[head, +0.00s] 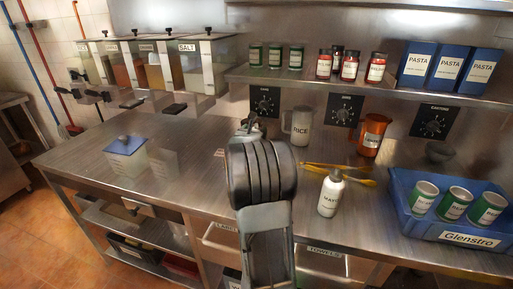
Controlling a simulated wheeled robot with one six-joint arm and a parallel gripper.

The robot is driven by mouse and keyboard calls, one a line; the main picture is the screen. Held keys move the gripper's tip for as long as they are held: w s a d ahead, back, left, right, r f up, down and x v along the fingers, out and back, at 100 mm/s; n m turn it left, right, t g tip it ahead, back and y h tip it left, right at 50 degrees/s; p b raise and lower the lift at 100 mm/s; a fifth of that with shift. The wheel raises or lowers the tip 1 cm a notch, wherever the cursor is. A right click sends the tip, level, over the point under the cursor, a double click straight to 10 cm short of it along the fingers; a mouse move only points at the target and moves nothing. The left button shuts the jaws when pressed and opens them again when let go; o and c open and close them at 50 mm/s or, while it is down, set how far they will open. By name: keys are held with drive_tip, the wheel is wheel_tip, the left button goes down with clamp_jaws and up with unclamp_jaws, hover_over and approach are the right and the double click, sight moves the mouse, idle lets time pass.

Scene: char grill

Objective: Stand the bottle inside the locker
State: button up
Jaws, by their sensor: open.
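A white bottle (330,194) with a dark cap and a printed label stands upright on the steel counter, right of my arm. My gripper (251,123) is mostly hidden behind my own dark arm link, with only a small part showing above it, near the back of the counter. It is open and apart from the bottle. No locker can be made out for certain in this view.
A blue crate (448,232) with several green-labelled cans stands at right. Yellow tongs (338,171) lie behind the bottle, near a RICE jug (302,126) and an orange jug (371,136). A blue-lidded container (126,156) stands at left.

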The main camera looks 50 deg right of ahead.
drive_tip(key=shift+x, duration=1.25)
clamp_jaws()
drive_tip(key=shift+r, duration=0.1)
